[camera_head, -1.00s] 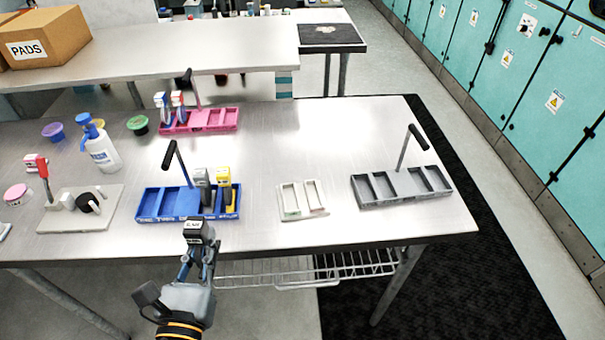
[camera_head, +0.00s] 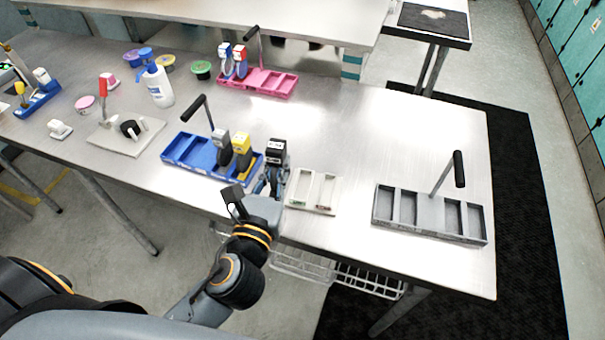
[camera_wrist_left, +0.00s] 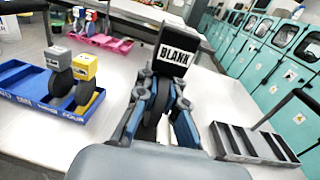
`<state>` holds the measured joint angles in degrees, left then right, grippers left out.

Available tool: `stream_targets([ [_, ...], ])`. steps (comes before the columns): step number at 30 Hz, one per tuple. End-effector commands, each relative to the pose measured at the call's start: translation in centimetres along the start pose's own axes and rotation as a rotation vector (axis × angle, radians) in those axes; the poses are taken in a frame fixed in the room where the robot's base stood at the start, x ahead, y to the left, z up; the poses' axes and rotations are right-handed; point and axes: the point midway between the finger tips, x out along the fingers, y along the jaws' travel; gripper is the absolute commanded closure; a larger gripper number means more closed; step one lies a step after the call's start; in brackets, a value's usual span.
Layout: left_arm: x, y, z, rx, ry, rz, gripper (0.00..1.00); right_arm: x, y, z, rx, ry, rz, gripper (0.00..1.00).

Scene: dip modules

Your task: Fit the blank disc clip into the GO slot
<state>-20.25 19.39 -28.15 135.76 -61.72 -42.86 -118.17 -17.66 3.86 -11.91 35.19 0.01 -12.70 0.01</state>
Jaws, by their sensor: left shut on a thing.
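My left gripper (camera_head: 272,182) is shut on the black blank disc clip (camera_head: 278,152) and holds it upright near the table's front edge. In the left wrist view the clip's white label reads BLANK (camera_wrist_left: 174,55); its dark disc sits between the fingers (camera_wrist_left: 162,112). A small cream tray (camera_head: 314,189) with two slots lies just right of the gripper in the head view. A green mark shows at the front of its left slot and a red mark at its right; the lettering is too small to read. My right gripper is not in view.
A blue rack (camera_head: 178,157) holding a grey clip (camera_head: 220,148) and a yellow clip (camera_head: 242,150) stands left of the gripper. A grey rack (camera_head: 429,214) with a tall handle stands on the right. A pink rack (camera_head: 262,82) is behind. The table between them is clear.

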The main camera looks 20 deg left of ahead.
Motion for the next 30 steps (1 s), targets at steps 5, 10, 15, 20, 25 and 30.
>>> stream_targets([
  [5,4.0,-1.3,-2.6,0.0,0.002,0.002,1.0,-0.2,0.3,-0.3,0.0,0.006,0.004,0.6],
  [10,6.2,-2.0,-5.4,0.0,0.0,0.001,1.0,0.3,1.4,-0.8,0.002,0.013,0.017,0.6],
  [15,7.2,-2.3,-6.6,-0.001,-0.001,0.0,1.0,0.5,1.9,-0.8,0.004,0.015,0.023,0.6],
  [20,7.7,-2.5,-8.7,0.002,0.003,0.001,1.0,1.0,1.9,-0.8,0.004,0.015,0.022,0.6],
  [25,7.7,-2.5,-10.3,0.0,0.001,0.001,1.0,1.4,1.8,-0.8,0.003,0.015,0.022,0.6],
  [30,7.7,-2.5,-10.3,0.0,-0.001,0.0,1.0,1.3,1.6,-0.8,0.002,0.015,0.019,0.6],
])
